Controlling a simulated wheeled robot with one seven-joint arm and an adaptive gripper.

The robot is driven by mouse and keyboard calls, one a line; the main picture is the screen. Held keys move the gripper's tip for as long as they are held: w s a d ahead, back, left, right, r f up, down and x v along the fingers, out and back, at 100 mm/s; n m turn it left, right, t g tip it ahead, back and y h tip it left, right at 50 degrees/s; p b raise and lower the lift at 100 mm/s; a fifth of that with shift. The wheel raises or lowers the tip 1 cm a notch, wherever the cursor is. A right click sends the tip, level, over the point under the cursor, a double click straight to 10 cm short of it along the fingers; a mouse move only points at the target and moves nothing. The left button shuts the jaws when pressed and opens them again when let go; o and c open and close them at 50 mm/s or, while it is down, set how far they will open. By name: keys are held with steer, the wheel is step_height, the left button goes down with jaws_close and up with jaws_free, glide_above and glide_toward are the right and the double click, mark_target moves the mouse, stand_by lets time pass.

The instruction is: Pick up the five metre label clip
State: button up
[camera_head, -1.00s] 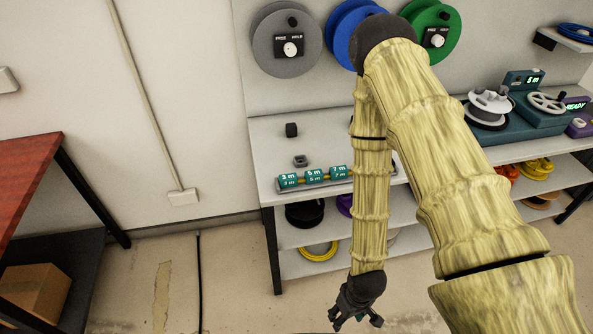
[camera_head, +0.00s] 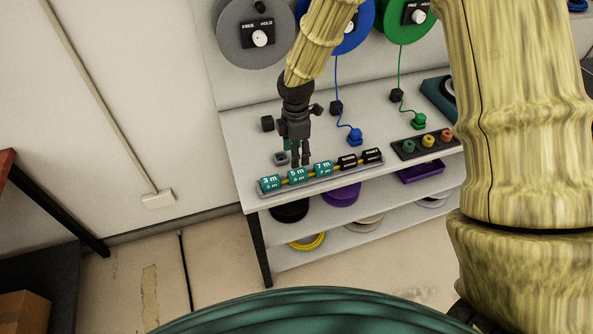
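The five metre label clip (camera_head: 297,175) is a teal block marked "5 m". It sits in a row on a narrow grey rail (camera_head: 330,180) at the shelf's front edge, between the 3 m clip (camera_head: 269,183) and the 7 m clip (camera_head: 324,168). My dark gripper (camera_head: 301,163) points down, with its fingertips right at or just behind the top of the 5 m clip. Whether they touch it, and how far apart the fingers are, I cannot tell. The clip's front face is unobstructed.
A blue plug (camera_head: 355,136) and a tray of coloured knobs (camera_head: 427,143) are to the right. Cable reels (camera_head: 250,38) hang above.

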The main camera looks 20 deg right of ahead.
steer(key=p, duration=0.1)
glide_above(297, 172)
steer(key=f, duration=0.4)
steer(key=shift+a+f, duration=0.2)
steer(key=shift+a, duration=0.15)
steer(key=shift+d+f+p, duration=0.25)
steer(key=shift+f+p, duration=0.4)
steer(key=shift+f, duration=0.4)
steer(key=shift+d+f+p, duration=0.2)
steer(key=shift+f+p, duration=0.45)
steer(key=shift+f, duration=0.4)
steer(key=shift+f+p, duration=0.3)
steer(key=shift+f, duration=0.65)
steer(key=c, duration=0.9)
